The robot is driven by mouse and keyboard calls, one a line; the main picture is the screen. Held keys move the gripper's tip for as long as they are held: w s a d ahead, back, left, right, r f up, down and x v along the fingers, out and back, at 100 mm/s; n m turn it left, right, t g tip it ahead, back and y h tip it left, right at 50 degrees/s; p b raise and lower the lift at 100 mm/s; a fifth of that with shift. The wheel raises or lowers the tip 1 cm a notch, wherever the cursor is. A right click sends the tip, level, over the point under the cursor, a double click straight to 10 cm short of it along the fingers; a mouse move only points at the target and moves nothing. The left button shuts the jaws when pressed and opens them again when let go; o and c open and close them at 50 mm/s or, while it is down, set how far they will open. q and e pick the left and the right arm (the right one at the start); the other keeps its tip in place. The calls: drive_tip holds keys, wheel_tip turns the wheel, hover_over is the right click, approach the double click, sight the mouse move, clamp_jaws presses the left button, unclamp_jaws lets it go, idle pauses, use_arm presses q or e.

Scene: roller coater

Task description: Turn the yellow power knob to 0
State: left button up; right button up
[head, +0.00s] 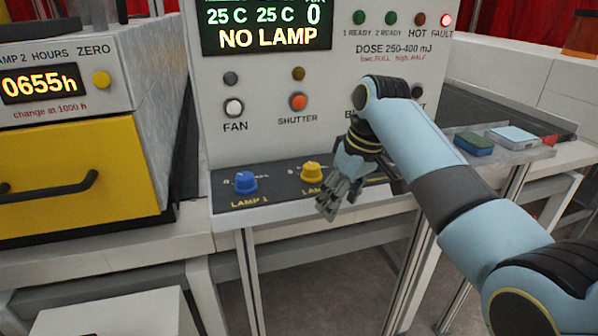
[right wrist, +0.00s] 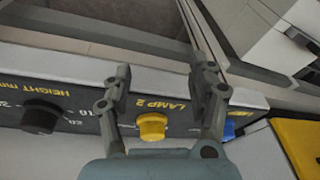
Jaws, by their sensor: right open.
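The yellow knob (head: 311,172) sits on the dark sloping strip at the front of the machine, above the partly hidden label LAMP. In the right wrist view the yellow knob (right wrist: 152,127) shows with its label LAMP 2 upside down. I cannot tell which mark it points at. My right gripper (head: 330,207) is open and empty, just to the right of and in front of the knob in the head view. In the right wrist view the fingers of my right gripper (right wrist: 161,78) stand apart, with the knob visible between them. My left gripper is in neither view.
A blue knob (head: 245,182), labelled LAMP 1, is left of the yellow one. A black knob (right wrist: 40,117), labelled HEIGHT mm, shows in the wrist view. The display (head: 267,27) reads NO LAMP; the red FAULT light (head: 446,20) glows. A yellow drawer (head: 75,180) stands left.

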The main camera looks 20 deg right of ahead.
drive_tip(key=t+p, duration=0.2)
approach(312, 166)
drive_tip(key=r, duration=0.2)
drive_tip(key=x, duration=0.6)
drive_tip(key=p+x, duration=0.1)
drive_tip(key=x, duration=0.3)
drive_tip(key=shift+s+d+f, duration=0.15)
drive_tip(key=shift+s+d, duration=0.05)
drive_tip(key=shift+s, duration=0.05)
drive_tip(key=shift+w+a+f, duration=0.1)
drive_tip(key=shift+w+f, duration=0.1)
drive_tip(key=shift+f, duration=0.25)
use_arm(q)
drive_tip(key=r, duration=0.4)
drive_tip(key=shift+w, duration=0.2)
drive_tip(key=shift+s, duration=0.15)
use_arm(e)
drive_tip(key=c, duration=1.1)
